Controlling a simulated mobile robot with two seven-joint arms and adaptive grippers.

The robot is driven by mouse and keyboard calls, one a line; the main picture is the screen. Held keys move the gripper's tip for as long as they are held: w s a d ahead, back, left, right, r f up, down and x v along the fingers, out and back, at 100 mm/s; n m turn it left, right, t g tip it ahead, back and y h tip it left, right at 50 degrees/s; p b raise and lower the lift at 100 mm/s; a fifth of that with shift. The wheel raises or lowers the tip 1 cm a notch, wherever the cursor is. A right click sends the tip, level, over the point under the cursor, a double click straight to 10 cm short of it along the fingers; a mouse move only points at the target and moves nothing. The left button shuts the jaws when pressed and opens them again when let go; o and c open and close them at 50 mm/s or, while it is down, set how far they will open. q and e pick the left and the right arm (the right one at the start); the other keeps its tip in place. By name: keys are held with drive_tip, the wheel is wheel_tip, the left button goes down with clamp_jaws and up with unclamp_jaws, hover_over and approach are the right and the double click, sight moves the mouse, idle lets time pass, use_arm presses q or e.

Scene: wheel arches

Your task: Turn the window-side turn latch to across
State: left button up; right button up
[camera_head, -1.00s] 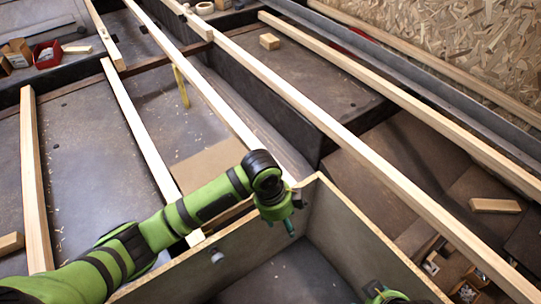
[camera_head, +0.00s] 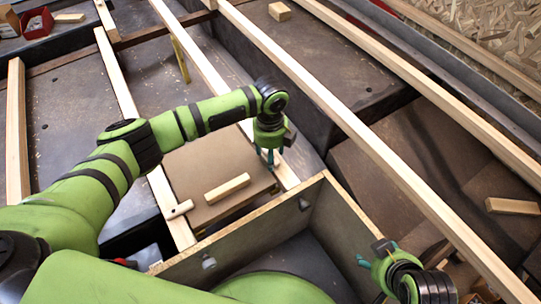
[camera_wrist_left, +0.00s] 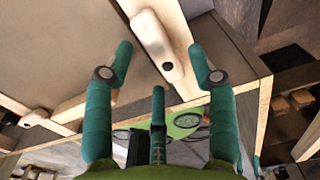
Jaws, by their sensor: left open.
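My left gripper (camera_head: 271,158) points down over the right-hand pale batten beside a brown board (camera_head: 205,160). In the left wrist view its teal fingers (camera_wrist_left: 160,60) are spread apart, with a pale wooden turn latch (camera_wrist_left: 152,32) between and below them. That latch lies lengthwise along its batten, with a round pivot near its lower end; I cannot tell if the fingers touch it. In the head view the gripper mostly hides it. Another turn latch (camera_head: 180,209) sits on the left batten at the board's corner. My right gripper (camera_head: 378,256) is at the lower right, its jaw opening unclear.
A wooden block (camera_head: 227,187) lies on the board. An open-topped box with plywood walls (camera_head: 335,215) stands in front, close to both grippers. Long battens (camera_head: 350,135) cross the floor. A red bin (camera_head: 37,23) is at the far left.

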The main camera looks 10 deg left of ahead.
use_arm(q)
drive_tip(key=shift+f, duration=0.45)
use_arm(e)
drive_tip(key=shift+w+a+r+t, duration=0.2)
drive_tip(key=shift+w+r+t, duration=0.1)
drive_tip(key=shift+w, duration=0.25)
drive_tip(key=shift+w+a+r+t, duration=0.15)
drive_tip(key=shift+w+t, duration=0.15)
drive_tip(key=shift+w, duration=0.2)
use_arm(q)
clamp_jaws()
